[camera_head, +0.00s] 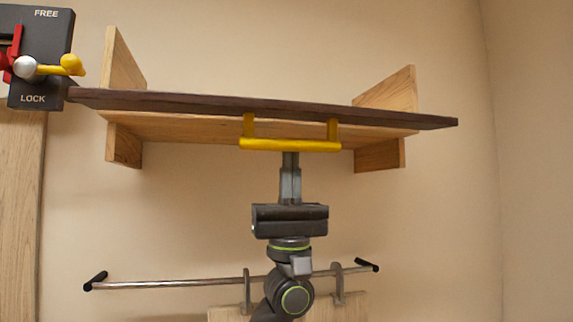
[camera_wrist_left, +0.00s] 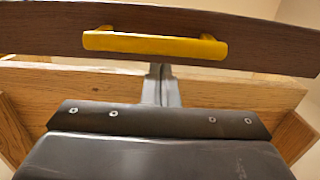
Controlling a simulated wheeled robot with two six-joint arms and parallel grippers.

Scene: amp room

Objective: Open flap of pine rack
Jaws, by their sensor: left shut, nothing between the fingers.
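The pine rack (camera_head: 122,150) is on the wall, with light side boards and a level board. Its dark brown flap (camera_head: 200,104) shows as a long thin band, nearly edge-on, and seems to stand out toward me. A yellow handle (camera_head: 290,145) hangs below the flap. In the left wrist view, the handle (camera_wrist_left: 155,44) crosses the dark flap (camera_wrist_left: 270,45). My left gripper (camera_head: 290,158) is shut and empty, pointing up, with its fingertips just below or behind the handle bar. Contact is unclear. In the left wrist view, its fingers (camera_wrist_left: 160,80) reach toward the flap. My right gripper is out of view.
A metal rail (camera_head: 180,284) with black ends and hooks runs below the rack, behind my left arm. A black FREE/LOCK panel (camera_head: 50,45) with red and yellow levers is at the upper left, above a wooden panel (camera_head: 20,200). The wall right of the rack is bare.

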